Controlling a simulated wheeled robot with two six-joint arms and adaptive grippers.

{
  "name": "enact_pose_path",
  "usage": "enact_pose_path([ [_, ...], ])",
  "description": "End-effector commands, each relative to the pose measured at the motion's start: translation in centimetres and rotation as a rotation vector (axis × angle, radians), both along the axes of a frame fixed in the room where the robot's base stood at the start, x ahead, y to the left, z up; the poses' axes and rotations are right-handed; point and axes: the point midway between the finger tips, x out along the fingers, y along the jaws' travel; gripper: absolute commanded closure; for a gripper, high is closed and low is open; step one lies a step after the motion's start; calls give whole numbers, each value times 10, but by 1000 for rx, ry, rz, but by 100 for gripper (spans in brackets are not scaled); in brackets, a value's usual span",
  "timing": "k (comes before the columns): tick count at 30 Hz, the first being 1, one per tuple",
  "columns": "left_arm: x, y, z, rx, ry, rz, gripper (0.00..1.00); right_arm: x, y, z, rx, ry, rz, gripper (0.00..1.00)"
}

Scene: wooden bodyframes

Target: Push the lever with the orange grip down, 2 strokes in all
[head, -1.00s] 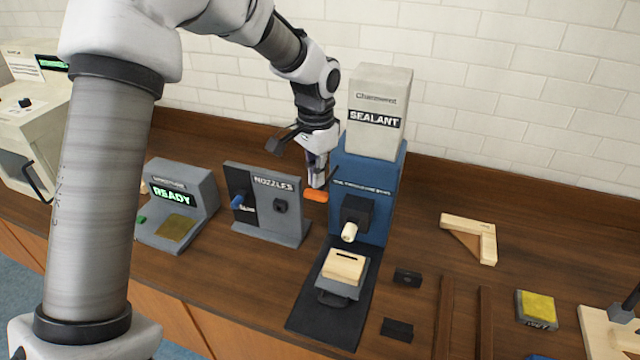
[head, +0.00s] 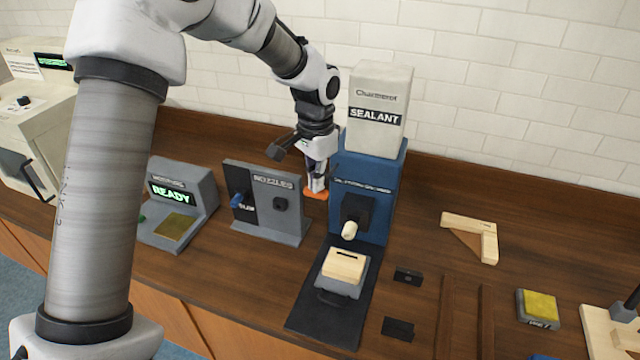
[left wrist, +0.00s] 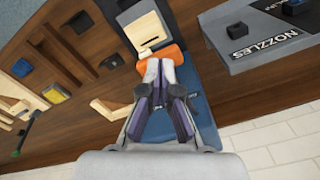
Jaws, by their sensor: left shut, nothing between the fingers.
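The lever's orange grip (head: 316,194) sticks out on the left side of the blue sealant dispenser (head: 376,190). My left gripper (head: 316,186) is shut, with nothing between its fingers, and its fingertips are right at the grip from above. In the left wrist view the orange grip (left wrist: 158,60) lies just beyond the shut fingertips (left wrist: 161,64); they look to be touching it. A cream nozzle (head: 349,231) points down over a wooden block (head: 344,265) on the dispenser's base. My right gripper does not show.
A grey nozzle stand (head: 267,205) is close on the left of the lever. A grey READY box (head: 176,205) stands farther left. Black blocks (head: 408,276) and a wooden corner piece (head: 470,238) lie to the right.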

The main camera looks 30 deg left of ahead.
Motion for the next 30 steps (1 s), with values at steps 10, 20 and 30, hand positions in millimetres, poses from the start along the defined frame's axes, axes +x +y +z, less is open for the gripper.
enact_pose_path([
  [10, 0, 0, -19, -1, 1, 0, 100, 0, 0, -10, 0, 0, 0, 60],
  [20, 0, 0, -36, 0, 0, 0, 100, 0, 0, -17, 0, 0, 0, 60],
  [30, 0, 0, -49, 0, 0, 0, 100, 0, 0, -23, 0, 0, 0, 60],
])
